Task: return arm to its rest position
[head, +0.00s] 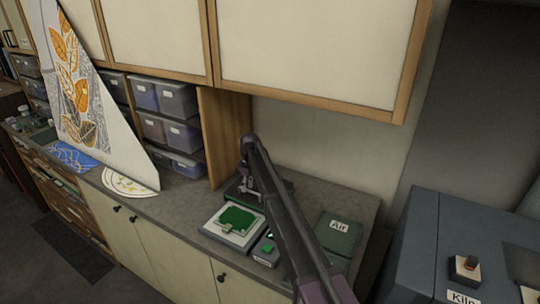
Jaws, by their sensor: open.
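My dark arm reaches from the bottom of the head view up over the counter. My gripper (246,191) hangs at its far end, small and dark, above the back of the counter near a dark green tray-like item. It is open, and I see nothing held in it. The arm is stretched out over the counter, and it hides part of what stands beneath it.
A white plate with a green piece (237,219) lies on the grey counter (184,205). A green box labelled Air (339,226) stands right of my arm. The wall cabinet (320,50) overhangs the counter. A leaning patterned panel (85,95), storage bins (178,100) and the kiln unit (425,245) flank it.

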